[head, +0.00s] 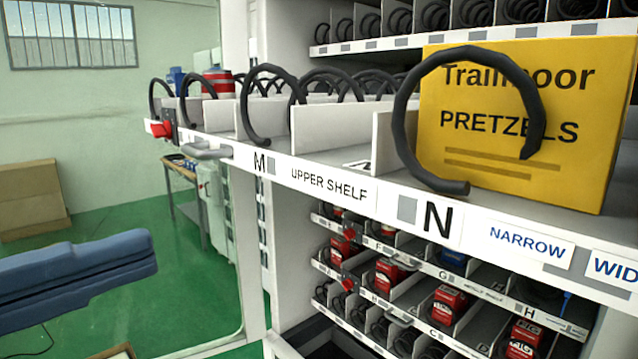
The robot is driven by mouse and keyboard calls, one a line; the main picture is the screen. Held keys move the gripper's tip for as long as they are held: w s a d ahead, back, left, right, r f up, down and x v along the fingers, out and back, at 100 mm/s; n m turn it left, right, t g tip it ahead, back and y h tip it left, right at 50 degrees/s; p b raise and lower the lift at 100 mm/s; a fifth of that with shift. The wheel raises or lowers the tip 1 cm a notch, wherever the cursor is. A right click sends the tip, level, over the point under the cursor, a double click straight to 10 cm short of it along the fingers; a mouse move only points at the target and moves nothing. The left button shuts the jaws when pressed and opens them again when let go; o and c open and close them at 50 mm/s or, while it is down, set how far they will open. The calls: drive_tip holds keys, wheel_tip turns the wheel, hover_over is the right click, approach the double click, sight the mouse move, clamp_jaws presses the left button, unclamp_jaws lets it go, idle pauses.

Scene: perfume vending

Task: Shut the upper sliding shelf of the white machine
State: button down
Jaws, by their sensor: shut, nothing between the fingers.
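The upper shelf (330,185) of the white machine (292,240) is slid out toward me, its front edge standing forward of the lower shelves. Its front strip carries "UPPER SHELF", M and N labels. A grey handle (207,152) sticks out near its left end, beside a red piece (160,129). Black spirals (268,100) and a yellow pretzels box (560,140) are on the shelf. My gripper (152,255), blue, shows at the left edge with its fingers together and empty. It is lower than the handle in the picture and apart from the shelf.
Lower shelves (470,275) with red boxes (450,305) sit further in below. Another shelf (460,38) with spirals is above. A glass panel edge (236,230) stands at the left of the machine. A table (185,172) is behind. Green floor (110,215) is open at left.

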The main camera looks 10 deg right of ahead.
drive_tip(key=p, duration=0.7)
approach(337, 199)
drive_tip(key=shift+m, duration=0.4)
drive_tip(key=x, duration=0.5)
drive_tip(key=shift+w+d+r, duration=0.15)
drive_tip(key=shift+d+r, duration=0.05)
drive_tip(key=shift+r, duration=0.05)
drive_tip(key=shift+w+d+f, duration=0.2)
drive_tip(key=shift+w+d, duration=0.2)
drive_tip(key=shift+d, duration=0.1)
